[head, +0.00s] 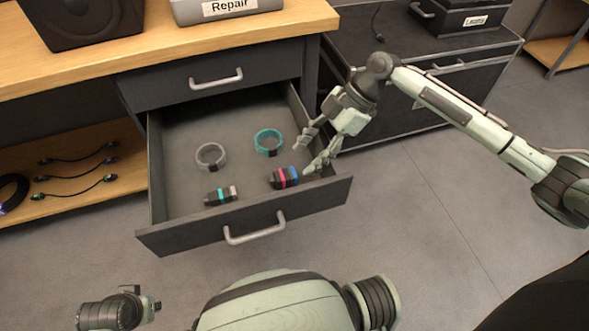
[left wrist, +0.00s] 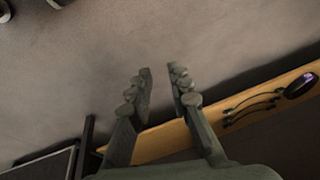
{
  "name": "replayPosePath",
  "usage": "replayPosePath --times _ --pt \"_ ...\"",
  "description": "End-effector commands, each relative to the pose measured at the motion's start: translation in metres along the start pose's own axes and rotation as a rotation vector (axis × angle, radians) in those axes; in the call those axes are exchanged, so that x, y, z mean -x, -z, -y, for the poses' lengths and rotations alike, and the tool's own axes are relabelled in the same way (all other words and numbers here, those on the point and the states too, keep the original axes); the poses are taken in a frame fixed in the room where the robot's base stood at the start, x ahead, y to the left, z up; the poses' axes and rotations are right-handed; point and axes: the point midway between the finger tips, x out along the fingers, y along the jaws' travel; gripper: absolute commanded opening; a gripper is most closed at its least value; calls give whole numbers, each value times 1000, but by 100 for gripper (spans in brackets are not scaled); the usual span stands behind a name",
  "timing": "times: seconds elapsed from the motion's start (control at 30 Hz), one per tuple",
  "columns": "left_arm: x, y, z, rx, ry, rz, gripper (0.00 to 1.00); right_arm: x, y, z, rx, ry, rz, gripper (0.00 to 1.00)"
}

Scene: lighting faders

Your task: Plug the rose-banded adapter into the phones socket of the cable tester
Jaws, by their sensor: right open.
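A dark adapter with a rose band and a blue end (head: 284,178) lies in the open drawer, near its front right. My right gripper (head: 306,157) is over the drawer's right side, open and empty, its fingers just right of and above this adapter. I cannot tell whether a finger touches it. A second dark adapter with a teal band (head: 220,196) lies to its left. My left gripper (left wrist: 161,84) shows in the left wrist view with its fingers apart and nothing between them, over the floor. I cannot make out a cable tester or its phones socket in either view.
The drawer (head: 245,240) is pulled out and also holds a grey ring (head: 200,161) and a teal ring (head: 260,145). A box labelled Repair (head: 225,8) stands on the wooden bench. Several cables lie on the low shelf (head: 120,190). A dark cabinet (head: 400,60) stands right of the drawer.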

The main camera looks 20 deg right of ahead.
Motion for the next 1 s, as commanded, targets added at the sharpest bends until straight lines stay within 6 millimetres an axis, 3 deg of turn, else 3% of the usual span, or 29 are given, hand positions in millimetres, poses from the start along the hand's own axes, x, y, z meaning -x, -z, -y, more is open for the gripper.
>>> replayPosePath --times 0.4,0.63,1.0 --pt "50 8 10 -2 32 -20 19 -44 -1 0 -1 0 0 50" --pt "63 9 12 -2 39 -25 19 -62 0 -1 -1 -1 0 50" --pt "66 9 12 -2 41 -26 19 -66 0 -1 -1 -2 1 50"
